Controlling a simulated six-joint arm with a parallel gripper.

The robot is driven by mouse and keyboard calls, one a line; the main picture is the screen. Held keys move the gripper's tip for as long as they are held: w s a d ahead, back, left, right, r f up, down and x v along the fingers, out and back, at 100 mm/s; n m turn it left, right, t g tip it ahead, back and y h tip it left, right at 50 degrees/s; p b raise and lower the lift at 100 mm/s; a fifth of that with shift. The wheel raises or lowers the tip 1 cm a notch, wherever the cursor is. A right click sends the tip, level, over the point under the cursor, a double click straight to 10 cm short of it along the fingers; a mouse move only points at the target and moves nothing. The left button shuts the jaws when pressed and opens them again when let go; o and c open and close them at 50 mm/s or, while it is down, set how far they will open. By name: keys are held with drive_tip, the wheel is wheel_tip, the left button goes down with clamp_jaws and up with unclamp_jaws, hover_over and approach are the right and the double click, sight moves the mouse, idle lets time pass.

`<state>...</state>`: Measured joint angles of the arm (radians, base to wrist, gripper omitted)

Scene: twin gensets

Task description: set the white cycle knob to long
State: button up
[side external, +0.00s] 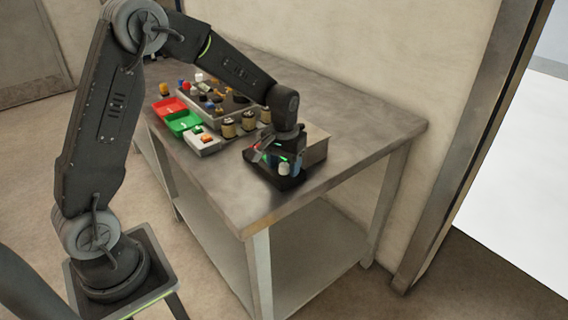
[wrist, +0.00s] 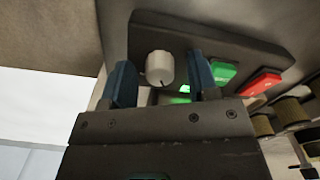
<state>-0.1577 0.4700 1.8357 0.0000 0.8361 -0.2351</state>
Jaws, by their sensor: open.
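The white cycle knob (wrist: 160,68) sits on a dark control panel (wrist: 215,38) in the wrist view, with a dark mark on its lower edge. In the side external view the knob (side external: 284,169) is at the front of the panel, at the near right part of the bench. My gripper (wrist: 162,80) is open, with one blue finger on each side of the knob as seen from the wrist. The fingers look apart from the knob; how deep they reach around it I cannot tell. In the side external view my gripper (side external: 277,155) is low over the panel. The knob's setting label is not readable.
A green button (wrist: 223,72) and a red button (wrist: 262,83) are beside the knob, close to the right finger. Several jars (side external: 229,128), a red tray (side external: 169,108), a green tray (side external: 184,122) and a white box (side external: 202,141) stand left on the bench. The bench's right end (side external: 350,150) is clear.

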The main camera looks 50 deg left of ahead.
drive_tip(key=c, duration=0.9)
drive_tip(key=shift+m, duration=0.3)
drive_tip(key=m, duration=1.1)
drive_tip(key=shift+m, duration=0.3)
idle(0.3)
drive_tip(key=o, duration=0.9)
